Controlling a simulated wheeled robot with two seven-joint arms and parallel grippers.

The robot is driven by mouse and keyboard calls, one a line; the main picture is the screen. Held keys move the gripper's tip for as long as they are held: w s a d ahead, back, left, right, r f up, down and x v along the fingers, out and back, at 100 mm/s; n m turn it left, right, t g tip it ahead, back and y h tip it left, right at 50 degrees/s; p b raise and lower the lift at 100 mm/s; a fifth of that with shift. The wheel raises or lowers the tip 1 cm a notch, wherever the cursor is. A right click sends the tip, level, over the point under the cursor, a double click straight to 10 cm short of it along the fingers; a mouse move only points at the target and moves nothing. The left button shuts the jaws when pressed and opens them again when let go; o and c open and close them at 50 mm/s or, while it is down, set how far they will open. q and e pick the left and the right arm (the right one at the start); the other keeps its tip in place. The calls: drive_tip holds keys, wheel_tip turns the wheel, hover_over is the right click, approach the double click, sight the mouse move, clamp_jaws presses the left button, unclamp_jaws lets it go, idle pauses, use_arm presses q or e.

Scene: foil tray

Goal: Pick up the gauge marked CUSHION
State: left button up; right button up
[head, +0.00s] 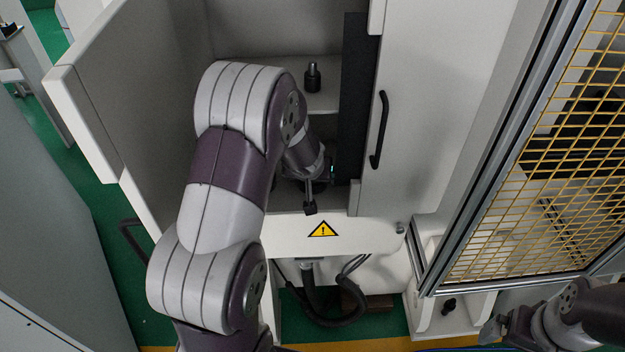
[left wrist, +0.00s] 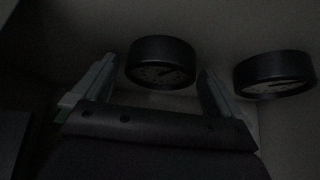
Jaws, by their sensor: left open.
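In the left wrist view, a black round gauge (left wrist: 161,63) with a dark dial stands between the two fingers of my left gripper (left wrist: 157,78), beyond or near their tips. My left gripper is open and holds nothing; I cannot tell whether a finger touches the gauge. A second, similar gauge (left wrist: 274,74) stands to the right, outside the fingers. The view is dark and no CUSHION marking is readable on either dial. In the head view, my left arm reaches into the cabinet and hides the gauges. My right gripper (head: 494,331) is at the lower right, away from the cabinet opening.
The cabinet's left door (head: 95,125) is open; its right door (head: 432,105) with a black handle (head: 379,130) is shut. A black bottle-shaped object (head: 313,77) stands on the upper shelf (head: 322,100). A yellow mesh guard (head: 560,160) stands at the right.

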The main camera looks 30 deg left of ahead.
use_arm(q)
drive_tip(key=shift+r, duration=0.1)
drive_tip(key=c, duration=1.1)
